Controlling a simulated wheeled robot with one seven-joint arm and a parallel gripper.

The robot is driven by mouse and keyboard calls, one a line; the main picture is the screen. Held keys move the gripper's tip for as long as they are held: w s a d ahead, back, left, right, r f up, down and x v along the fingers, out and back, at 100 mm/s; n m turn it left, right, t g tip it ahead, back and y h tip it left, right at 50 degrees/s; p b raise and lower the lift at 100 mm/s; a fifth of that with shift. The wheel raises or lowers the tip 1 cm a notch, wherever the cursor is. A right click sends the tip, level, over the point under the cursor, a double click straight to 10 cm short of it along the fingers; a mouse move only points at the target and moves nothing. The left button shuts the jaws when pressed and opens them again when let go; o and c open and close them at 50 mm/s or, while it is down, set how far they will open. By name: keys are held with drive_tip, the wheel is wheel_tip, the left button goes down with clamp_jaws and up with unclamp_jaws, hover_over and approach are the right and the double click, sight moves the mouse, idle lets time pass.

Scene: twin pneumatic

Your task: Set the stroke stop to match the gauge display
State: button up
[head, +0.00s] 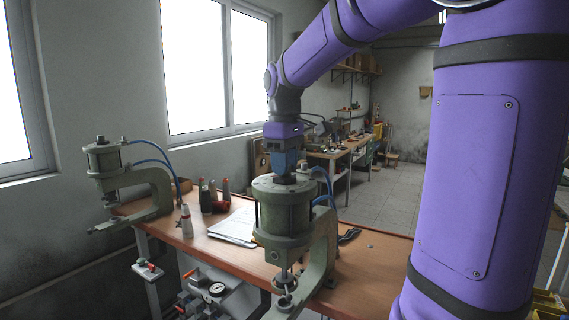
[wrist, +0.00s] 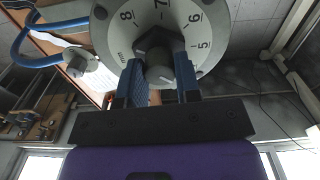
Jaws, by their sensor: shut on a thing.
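Two green pneumatic presses stand on the bench, a near one (head: 283,212) in the middle and a far one (head: 103,160) at left. My gripper (head: 285,176) points down onto the top of the near press. In the wrist view, my gripper (wrist: 160,84) is shut on a dark grey stop knob (wrist: 158,56), one blue finger on each side. Around the knob is a pale dial (wrist: 118,35) marked 8, 7, 6 and 5, with 7 at the top. I cannot tell the exact setting.
The wooden bench (head: 375,262) carries papers (head: 235,226), several small bottles (head: 206,199) and dark pliers (head: 349,236). Blue hoses (head: 327,182) curve beside the near press. A grey fitting (wrist: 76,62) with a hose sits left of the dial. Another bench (head: 340,152) stands behind.

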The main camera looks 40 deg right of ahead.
idle(0.4)
drive_tip(key=o, duration=0.9)
wheel_tip(320, 180, up, 11)
drive_tip(key=shift+f, duration=0.1)
idle(0.5)
drive_tip(key=s+a+f+m+t, duration=0.1)
drive_tip(key=s+a+f, duration=0.2)
drive_tip(key=s+f, duration=0.2)
drive_tip(key=s+a+f+m+t, duration=0.2)
drive_tip(key=s+a+f, duration=0.2)
drive_tip(key=s, duration=0.3)
drive_tip(key=s+a+f+m+t, duration=0.1)
drive_tip(key=s+a+f+t, duration=0.1)
drive_tip(key=s+a+f, duration=0.2)
drive_tip(key=shift+s+f+m, duration=0.15)
drive_tip(key=shift+s+f, duration=0.3)
drive_tip(key=shift+s, duration=0.2)
drive_tip(key=shift+s+f+m, duration=0.15)
drive_tip(key=shift+s+f, duration=0.25)
drive_tip(key=shift+s, duration=0.2)
